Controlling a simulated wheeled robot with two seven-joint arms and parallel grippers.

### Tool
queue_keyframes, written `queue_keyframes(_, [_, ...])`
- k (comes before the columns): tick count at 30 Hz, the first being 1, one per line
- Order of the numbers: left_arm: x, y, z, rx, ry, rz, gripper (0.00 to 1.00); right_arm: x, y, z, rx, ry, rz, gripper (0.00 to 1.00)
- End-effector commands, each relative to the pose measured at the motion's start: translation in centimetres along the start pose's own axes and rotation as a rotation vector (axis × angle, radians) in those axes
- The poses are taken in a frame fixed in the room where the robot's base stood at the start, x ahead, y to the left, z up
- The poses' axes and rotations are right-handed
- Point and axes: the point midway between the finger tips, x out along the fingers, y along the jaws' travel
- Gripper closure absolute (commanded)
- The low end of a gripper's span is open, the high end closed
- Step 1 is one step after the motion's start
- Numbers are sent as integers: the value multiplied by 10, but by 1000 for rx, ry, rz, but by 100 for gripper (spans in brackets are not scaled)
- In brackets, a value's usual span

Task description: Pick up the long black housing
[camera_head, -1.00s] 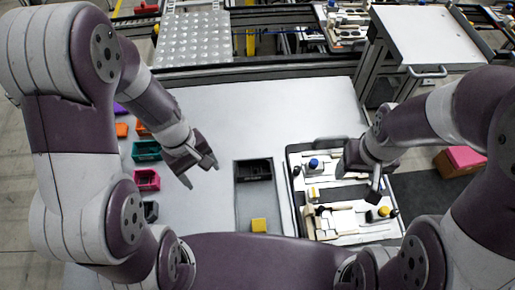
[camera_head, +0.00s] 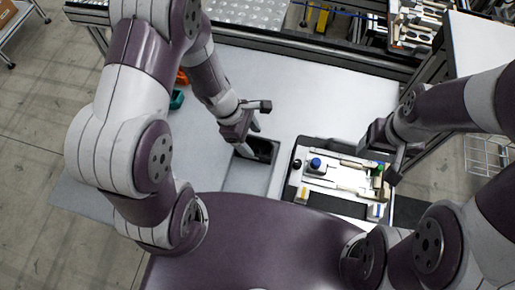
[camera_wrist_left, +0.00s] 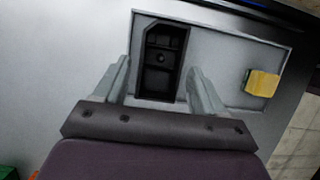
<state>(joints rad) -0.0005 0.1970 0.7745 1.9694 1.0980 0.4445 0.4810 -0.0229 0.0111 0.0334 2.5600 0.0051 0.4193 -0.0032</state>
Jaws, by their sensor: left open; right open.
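The long black housing (camera_head: 262,150) lies in a shallow grey recessed tray (camera_head: 233,177) on the white table. In the left wrist view the housing (camera_wrist_left: 162,62) lies between the two spread fingers of my left gripper (camera_wrist_left: 159,66), one finger on each side. The fingers are open and I cannot tell whether they touch it. My right gripper (camera_head: 394,172) is open and empty at the right edge of the pallet fixture.
The pallet fixture (camera_head: 330,180) with several small parts, one with a blue top, stands right of the tray. A yellow block (camera_wrist_left: 262,83) lies in the tray beside the housing. Green (camera_head: 177,99) and orange bins stand at the left. The table behind is clear.

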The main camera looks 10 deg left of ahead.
Motion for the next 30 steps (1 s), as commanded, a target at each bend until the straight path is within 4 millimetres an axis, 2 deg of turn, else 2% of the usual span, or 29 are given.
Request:
queue_keyframes(3, [24, 1, 2, 2, 0, -5, 30, 2, 0, 0, 0, 1, 0, 31])
queue_keyframes(6, [40, 2, 2, 1, 0, -3, 30, 6, 0, 1, 0, 1, 0, 31])
queue_keyframes(14, [46, 2, 2, 2, 1, -1, 30, 5, 0, 1, 0, 0, 0, 31])
queue_keyframes(16, [45, 2, 2, 2, 1, -1, 46, 5, 0, 1, 0, 0, 0, 31])
queue_keyframes(18, [45, 2, 2, 2, 1, -1, 69, 5, 0, 1, 0, 0, 0, 31])
queue_keyframes(19, [45, 2, 2, 2, 1, -1, 72, 5, 0, 1, 0, 0, 0, 31])
queue_keyframes(20, [45, 2, 2, 2, 1, -1, 72, 5, 0, 1, 0, 0, 0, 31])
queue_keyframes(21, [45, 2, 2, 2, 0, -1, 78, 5, 0, 1, 0, 0, 0, 31])
queue_keyframes(30, [38, 3, 5, 3, 0, 1, 78, 3, 0, 0, 0, 0, 0, 31])
